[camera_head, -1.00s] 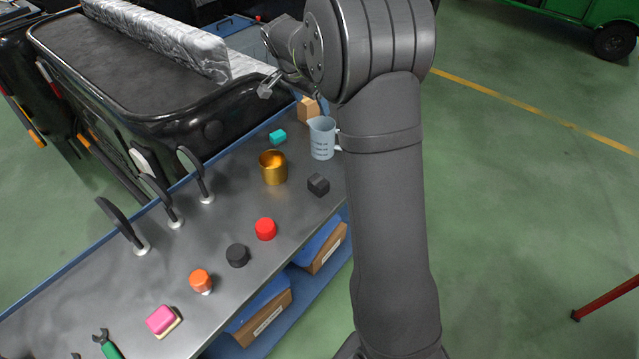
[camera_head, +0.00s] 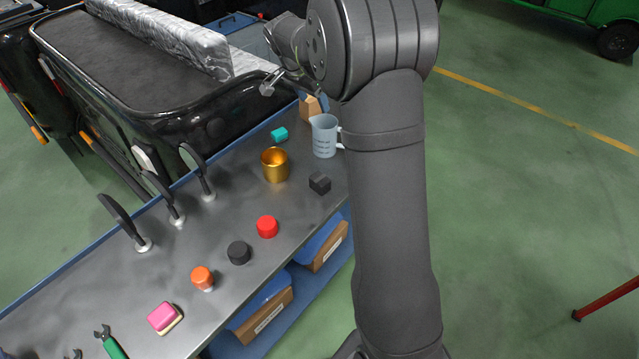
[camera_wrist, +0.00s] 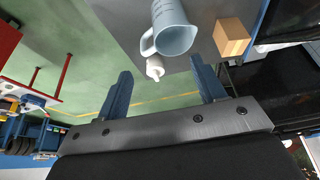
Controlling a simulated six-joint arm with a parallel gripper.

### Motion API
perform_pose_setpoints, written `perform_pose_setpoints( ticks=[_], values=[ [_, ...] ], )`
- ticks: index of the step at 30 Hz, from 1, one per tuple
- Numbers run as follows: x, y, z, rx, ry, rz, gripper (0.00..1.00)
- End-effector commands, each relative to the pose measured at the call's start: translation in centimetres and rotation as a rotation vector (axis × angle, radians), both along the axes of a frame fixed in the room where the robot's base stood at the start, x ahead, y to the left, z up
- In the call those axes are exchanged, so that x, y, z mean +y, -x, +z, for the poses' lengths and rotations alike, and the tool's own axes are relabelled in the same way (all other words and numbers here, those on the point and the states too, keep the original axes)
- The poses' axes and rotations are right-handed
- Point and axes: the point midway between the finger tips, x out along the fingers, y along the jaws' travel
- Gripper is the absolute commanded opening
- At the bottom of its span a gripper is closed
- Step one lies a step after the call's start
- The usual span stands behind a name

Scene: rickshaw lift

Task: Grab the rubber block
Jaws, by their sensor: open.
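A small black block (camera_head: 320,183), which looks like the rubber block, sits on the grey metal bench near its right edge. It is in front of the measuring jug and to the right of the gold cup. I do not see it in the wrist view. My gripper (camera_head: 268,88) is up beyond the bench's far end, beside the black vehicle body and well away from the block. In the wrist view my gripper (camera_wrist: 162,88) has its two fingers wide apart, with nothing between them.
A red cap (camera_head: 267,227), black puck (camera_head: 238,253), orange-capped item (camera_head: 202,278) and pink sponge (camera_head: 164,318) lie nearer. Mirrors (camera_head: 197,170) line the left edge.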

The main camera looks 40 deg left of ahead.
Motion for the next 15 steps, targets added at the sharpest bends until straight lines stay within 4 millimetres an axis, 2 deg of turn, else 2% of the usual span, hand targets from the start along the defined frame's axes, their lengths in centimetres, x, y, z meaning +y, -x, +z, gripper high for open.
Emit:
perform_pose_setpoints(
  ticks=[10, 15],
  values=[
    [0.0, 0.1, -0.3, 0.014, 0.028, 0.040, 0.64],
    [-0.1, 0.7, -1.4, 0.087, 0.160, 0.243, 0.64]
  ],
)
